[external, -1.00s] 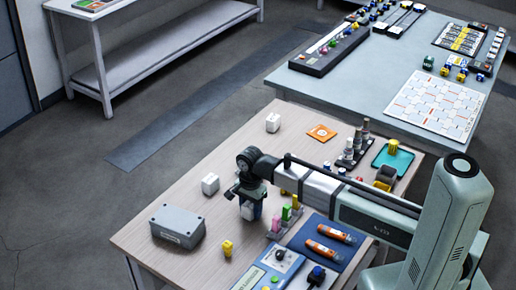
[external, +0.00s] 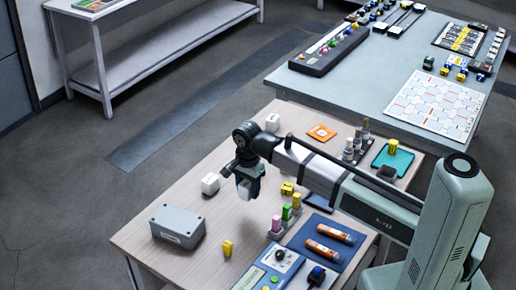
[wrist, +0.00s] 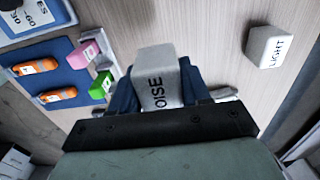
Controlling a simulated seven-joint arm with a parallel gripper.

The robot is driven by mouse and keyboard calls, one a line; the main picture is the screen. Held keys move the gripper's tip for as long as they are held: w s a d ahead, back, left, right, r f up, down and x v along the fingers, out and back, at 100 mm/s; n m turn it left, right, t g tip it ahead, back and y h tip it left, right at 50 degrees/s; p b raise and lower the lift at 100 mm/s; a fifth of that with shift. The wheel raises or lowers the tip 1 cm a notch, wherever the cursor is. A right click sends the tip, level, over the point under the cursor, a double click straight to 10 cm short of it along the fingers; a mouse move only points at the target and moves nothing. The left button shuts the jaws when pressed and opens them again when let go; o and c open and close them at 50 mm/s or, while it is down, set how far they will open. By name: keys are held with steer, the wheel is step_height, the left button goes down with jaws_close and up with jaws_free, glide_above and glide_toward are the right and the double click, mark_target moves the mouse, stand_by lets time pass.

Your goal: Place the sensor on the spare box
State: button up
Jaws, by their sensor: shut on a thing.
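My gripper (external: 248,186) is shut on a white block-shaped sensor (wrist: 156,75), whose partly hidden lettering reads "OISE" in the wrist view. The blue fingers (wrist: 122,95) are on either side of it. The sensor also shows under the gripper in the external view (external: 244,191), held above the wooden table. A grey lidded box (external: 177,225), likely the spare box, sits at the table's left, left of and nearer the camera than my gripper. Its label is too small to read, and its top is bare.
A white block marked "LIGHT" (wrist: 268,45) stands left of my gripper in the external view (external: 210,184). A yellow piece (external: 227,248) stands right of the grey box. A rack with coloured blocks (external: 285,215) and a blue mat with orange tubes (external: 328,242) lie to the right.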

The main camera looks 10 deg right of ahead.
steer(key=s+a+r+n, duration=0.1)
steer(key=s+a+r, duration=0.1)
steer(key=s+a, duration=0.35)
steer(key=m, duration=0.1)
glide_toward(176, 219)
steer(key=shift+f, duration=3.15)
steer(key=shift+f, duration=0.15)
steer(key=o, duration=1.1)
steer(key=shift+r, duration=0.2)
step_height(176, 219, up, 12)
